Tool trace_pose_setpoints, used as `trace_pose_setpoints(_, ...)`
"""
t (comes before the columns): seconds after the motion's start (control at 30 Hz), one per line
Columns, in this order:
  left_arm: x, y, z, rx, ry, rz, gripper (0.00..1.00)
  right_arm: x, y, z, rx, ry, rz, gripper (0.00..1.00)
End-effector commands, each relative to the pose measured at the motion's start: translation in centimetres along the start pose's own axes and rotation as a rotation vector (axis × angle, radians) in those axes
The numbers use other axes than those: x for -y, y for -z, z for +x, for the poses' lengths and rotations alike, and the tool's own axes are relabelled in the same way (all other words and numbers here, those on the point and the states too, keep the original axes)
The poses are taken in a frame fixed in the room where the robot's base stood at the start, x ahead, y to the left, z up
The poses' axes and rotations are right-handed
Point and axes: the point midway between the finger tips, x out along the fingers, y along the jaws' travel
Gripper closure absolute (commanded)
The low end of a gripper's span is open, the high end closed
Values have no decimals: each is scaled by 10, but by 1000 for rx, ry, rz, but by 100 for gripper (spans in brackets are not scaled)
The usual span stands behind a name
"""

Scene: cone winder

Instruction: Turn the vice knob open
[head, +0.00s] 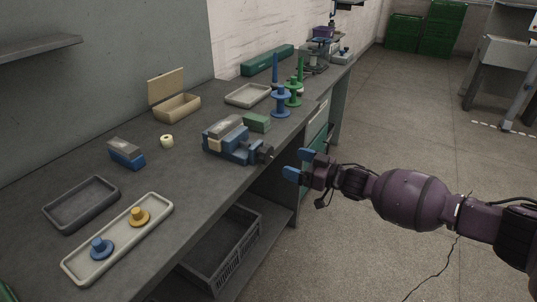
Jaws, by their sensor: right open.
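A blue vice (232,142) with a grey top stands on the grey workbench near its front edge. Its dark vice knob (265,153) sticks out at the right, toward the bench edge. My right gripper (299,164) is open, with blue fingertips pointing left toward the knob. It is a short way right of the knob, apart from it, with nothing between its fingers. My left gripper does not show.
A green block (257,123) sits just behind the vice. Blue and green spools (281,104) stand further back. A small cream cylinder (167,141), an open tan box (177,107) and a long tray (120,236) are left. A crate (222,262) sits below.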

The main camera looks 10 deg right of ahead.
Motion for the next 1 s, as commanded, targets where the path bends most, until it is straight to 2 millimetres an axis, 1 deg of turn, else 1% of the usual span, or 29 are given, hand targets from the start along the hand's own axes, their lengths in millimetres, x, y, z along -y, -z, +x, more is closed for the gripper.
trace_pose_setpoints(0.03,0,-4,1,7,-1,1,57,1,-2,10,0,2,2,13)
trace_pose_setpoints(0.3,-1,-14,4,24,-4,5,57,1,-3,56,0,1,3,13)
trace_pose_setpoints(0.4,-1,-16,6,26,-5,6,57,1,-3,70,1,1,3,13)
trace_pose_setpoints(0.5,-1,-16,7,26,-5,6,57,0,-2,79,1,0,2,13)
trace_pose_setpoints(0.7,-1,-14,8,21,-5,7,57,1,-1,88,0,0,1,13)
trace_pose_setpoints(0.97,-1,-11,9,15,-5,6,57,1,0,88,0,0,0,13)
trace_pose_setpoints(1.0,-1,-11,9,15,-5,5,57,1,0,88,0,0,0,19)
